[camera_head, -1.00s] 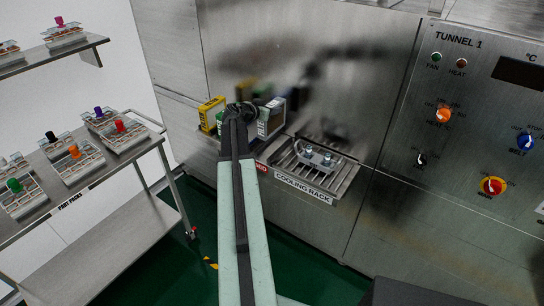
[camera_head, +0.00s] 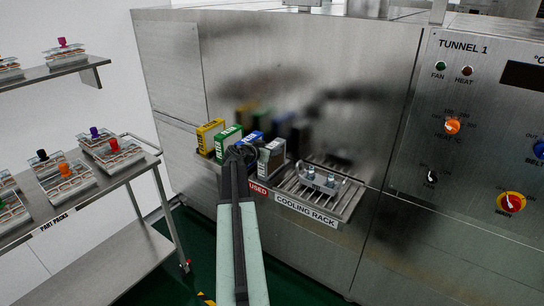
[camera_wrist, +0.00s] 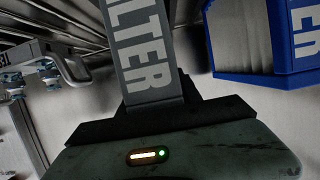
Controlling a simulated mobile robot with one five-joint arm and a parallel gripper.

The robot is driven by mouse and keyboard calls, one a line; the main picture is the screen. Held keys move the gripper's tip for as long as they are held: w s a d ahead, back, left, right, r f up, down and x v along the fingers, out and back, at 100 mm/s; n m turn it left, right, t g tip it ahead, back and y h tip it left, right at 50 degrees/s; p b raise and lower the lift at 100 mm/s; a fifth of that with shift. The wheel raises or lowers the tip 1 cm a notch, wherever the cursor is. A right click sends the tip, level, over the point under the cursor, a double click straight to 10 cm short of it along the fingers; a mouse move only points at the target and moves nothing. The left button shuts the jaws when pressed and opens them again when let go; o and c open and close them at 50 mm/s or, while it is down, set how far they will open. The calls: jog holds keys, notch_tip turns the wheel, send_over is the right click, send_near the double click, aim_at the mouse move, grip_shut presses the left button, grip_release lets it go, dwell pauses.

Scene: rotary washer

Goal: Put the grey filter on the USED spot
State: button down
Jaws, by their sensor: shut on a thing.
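The grey filter (camera_head: 271,158) is upright at the right end of the filter row in the head view. In the wrist view the grey filter (camera_wrist: 144,55) stands between my jaws, its white lettering facing the camera. My gripper (camera_head: 243,153) is shut on it; the arm hides part of the row and shelf. The red USED label (camera_head: 257,187) is on the shelf edge just below the grey filter. I cannot tell whether the filter's base touches the shelf.
Yellow (camera_head: 209,137), green (camera_head: 228,142) and blue (camera_head: 250,141) filters stand left of the grey one. The blue filter (camera_wrist: 267,40) is close on the right in the wrist view. The cooling rack (camera_head: 330,195) holding metal parts is to the right. A part trolley (camera_head: 135,170) stands left.

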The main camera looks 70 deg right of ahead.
jog(key=c, duration=0.8)
grip_release()
jog(key=shift+r, duration=0.1)
jog(key=p+v, duration=0.4)
jog(key=v, duration=0.8)
jog(key=w+a+f+n+t+y, duration=0.25)
jog(key=w+a+f+n, duration=0.2)
jog(key=w+a, duration=0.7)
jog(key=w+a+f+n+t+y, duration=0.25)
jog(key=w+a+f+n, duration=0.2)
jog(key=w+a, duration=0.75)
jog(key=a+f+n+y, duration=0.2)
jog(key=a+n+y, duration=0.1)
jog(key=a, duration=1.2)
jog(key=a+f+n+g+y, duration=0.1)
jog(key=a+n, duration=0.4)
jog(key=a, duration=1)
jog(key=a+f+n+y, duration=0.3)
jog(key=a+y, duration=0.1)
jog(key=a, duration=1.1)
jog(key=shift+s+a+f+n+y, duration=0.1)
jog(key=shift+a+f+n+y, duration=0.1)
jog(key=shift+f+n+y, duration=0.15)
